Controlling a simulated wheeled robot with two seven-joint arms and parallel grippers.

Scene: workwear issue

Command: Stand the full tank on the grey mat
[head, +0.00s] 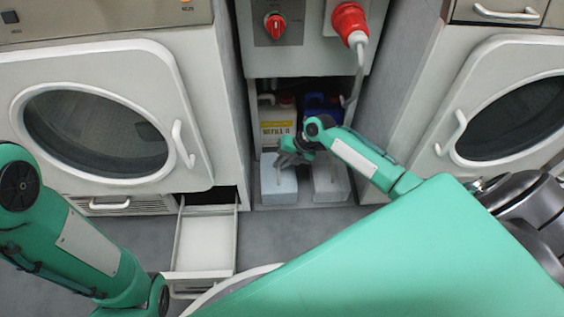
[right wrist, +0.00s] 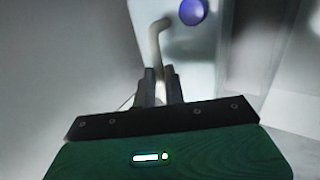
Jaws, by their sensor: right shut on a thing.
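My right gripper (head: 288,158) is above a white block-shaped tank (head: 280,188) at the cabinet's foot. In the right wrist view its fingers (right wrist: 162,85) are shut on a beige bar handle (right wrist: 157,38) of a pale body with a purple cap (right wrist: 192,12). This seems to be the left white tank; its top is partly hidden by the gripper. A similar white block (head: 331,184) stands to its right. Whether the held tank is full does not show. I cannot make out a distinct grey mat. My left arm is at lower left, its gripper out of view.
Behind the blocks stand a white refill canister (head: 277,125) with a yellow label and a blue canister (head: 318,104). An open, empty-looking drawer (head: 205,243) juts out at left. Dryers (head: 185,110) flank the cabinet. Grey floor (head: 262,232) is clear before the blocks.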

